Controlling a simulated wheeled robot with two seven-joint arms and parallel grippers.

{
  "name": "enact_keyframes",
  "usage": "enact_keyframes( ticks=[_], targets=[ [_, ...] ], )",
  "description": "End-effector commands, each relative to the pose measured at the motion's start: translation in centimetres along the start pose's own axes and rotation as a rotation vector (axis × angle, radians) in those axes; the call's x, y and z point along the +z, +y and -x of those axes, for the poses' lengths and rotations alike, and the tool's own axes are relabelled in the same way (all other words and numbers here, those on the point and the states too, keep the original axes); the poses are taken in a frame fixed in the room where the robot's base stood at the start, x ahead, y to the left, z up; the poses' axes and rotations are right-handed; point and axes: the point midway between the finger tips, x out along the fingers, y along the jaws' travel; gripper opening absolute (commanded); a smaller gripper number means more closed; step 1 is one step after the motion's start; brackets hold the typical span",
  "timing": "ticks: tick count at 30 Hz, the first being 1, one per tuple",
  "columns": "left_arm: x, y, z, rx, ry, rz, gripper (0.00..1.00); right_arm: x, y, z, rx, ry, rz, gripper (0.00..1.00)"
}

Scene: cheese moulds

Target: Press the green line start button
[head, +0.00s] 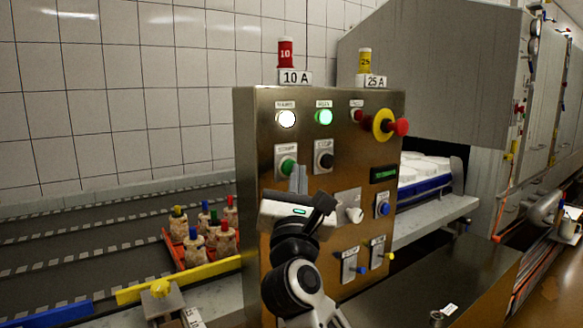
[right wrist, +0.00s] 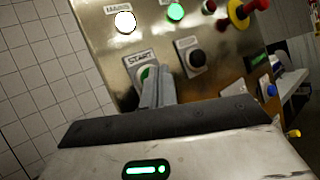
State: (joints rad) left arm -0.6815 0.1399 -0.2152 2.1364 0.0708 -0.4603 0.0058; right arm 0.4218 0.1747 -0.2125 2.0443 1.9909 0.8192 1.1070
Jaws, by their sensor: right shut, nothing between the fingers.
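The green start button (head: 287,166) sits on a square plate on the front of the steel control cabinet (head: 262,200). In the right wrist view the plate reads START and the green button (right wrist: 146,73) is partly covered by my fingers. My right gripper (head: 298,178) is shut and empty, its fingers pointing up at the panel just right of and below the button. In the right wrist view the fingertips (right wrist: 157,86) overlap the button's lower right; I cannot tell whether they touch it. My left gripper is not in view.
A black button (head: 325,161) is right of the green one. A white lamp (head: 286,119) and a green lamp (head: 324,117) are lit above. A red emergency knob (head: 401,127) sticks out at right. A red crate (head: 172,249) with jars stands on the conveyor at left.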

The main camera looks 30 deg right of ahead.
Motion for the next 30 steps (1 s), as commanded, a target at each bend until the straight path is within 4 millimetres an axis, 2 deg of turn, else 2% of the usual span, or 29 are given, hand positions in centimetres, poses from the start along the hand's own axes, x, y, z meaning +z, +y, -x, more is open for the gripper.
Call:
enact_keyframes(
  ticks=[16, 30],
  targets=[
    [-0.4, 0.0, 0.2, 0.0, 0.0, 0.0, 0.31, 0.7, -0.6, 0.8, -0.001, -0.001, 0.0, 0.0],
    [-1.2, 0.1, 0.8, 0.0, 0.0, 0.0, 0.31, 2.9, -2.8, 3.8, -0.001, 0.0, 0.001, 0.0]
  ],
)
